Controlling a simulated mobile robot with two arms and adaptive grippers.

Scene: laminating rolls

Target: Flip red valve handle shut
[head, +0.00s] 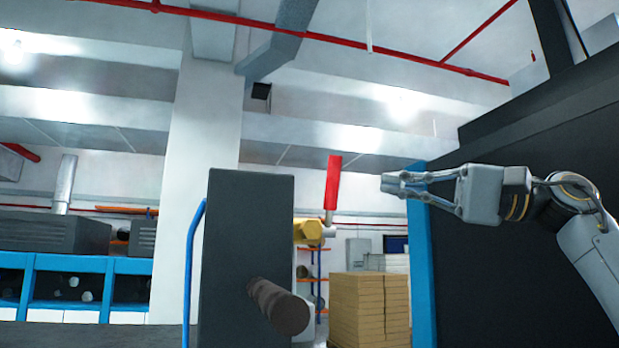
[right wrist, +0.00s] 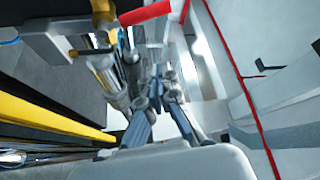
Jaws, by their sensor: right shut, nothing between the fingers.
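The red valve handle (head: 333,182) stands upright on a thin metal stem above a yellow valve body (head: 311,232) in the head view. The valve sits at the right side of a dark grey box-shaped post. My right gripper (head: 385,184) is to the right of the handle, pointing left at it, with a gap between in the picture. Its fingers are together and empty. In the right wrist view the red handle (right wrist: 145,13) shows at the top, beyond and left of my fingertips (right wrist: 157,72). My left gripper is not seen.
The dark post (head: 245,225) has a brown cylinder (head: 278,306) sticking out of its front. A blue rail (head: 192,270) runs along its left. A large dark machine wall (head: 500,270) with a blue edge stands behind my right arm. Stacked cardboard boxes (head: 369,308) stand low behind.

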